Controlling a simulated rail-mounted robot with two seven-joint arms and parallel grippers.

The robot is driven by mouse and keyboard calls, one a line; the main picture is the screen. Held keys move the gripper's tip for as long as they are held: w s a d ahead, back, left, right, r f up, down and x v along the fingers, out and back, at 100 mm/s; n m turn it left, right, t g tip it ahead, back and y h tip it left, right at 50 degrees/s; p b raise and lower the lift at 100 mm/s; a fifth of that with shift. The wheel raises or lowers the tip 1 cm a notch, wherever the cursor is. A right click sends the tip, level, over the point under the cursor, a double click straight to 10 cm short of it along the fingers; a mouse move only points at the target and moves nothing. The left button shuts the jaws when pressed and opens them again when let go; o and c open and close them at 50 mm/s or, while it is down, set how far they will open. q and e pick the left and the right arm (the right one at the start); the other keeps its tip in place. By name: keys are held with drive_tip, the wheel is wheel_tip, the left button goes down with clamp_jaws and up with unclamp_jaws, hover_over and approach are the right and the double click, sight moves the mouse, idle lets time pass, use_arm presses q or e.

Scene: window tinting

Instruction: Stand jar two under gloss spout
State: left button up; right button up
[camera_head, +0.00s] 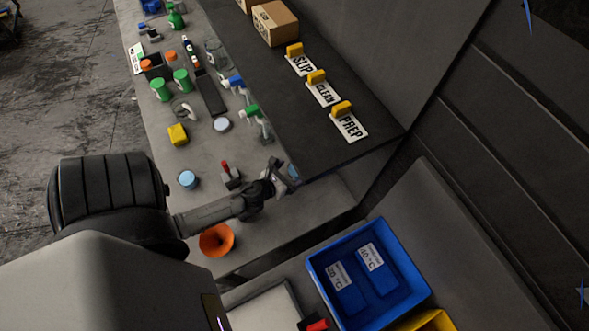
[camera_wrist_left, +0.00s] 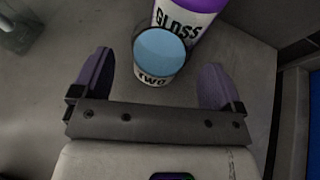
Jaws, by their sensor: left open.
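Jar two (camera_wrist_left: 158,58), a small round jar with a light blue top and a TWO label, appears upright in the left wrist view. It is close in front of the white and purple GLOSS bottle (camera_wrist_left: 184,22). The gloss spout itself is not visible. My left gripper (camera_wrist_left: 155,64) is open, one purple finger on each side of the jar with gaps; neither finger touches it. In the head view my left gripper (camera_head: 284,178) is at the shelf's near corner, with a bit of blue at its tips that I cannot identify surely.
Another light blue jar (camera_head: 188,180) and an orange funnel (camera_head: 217,240) stand on the grey bench. Green-headed (camera_head: 252,111) and blue-headed (camera_head: 236,82) dispensers are farther back. The dark shelf (camera_head: 365,140) with SLIP, CLEAN and PREP signs overhangs. A blue bin (camera_head: 400,268) is at lower right.

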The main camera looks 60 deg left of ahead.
sight(290, 174)
use_arm(q)
drive_tip(key=shift+x, duration=1.6)
drive_tip(key=shift+c, duration=0.6)
drive_tip(key=c, duration=0.9)
drive_tip(key=o, duration=1)
drive_tip(key=shift+s, duration=0.1)
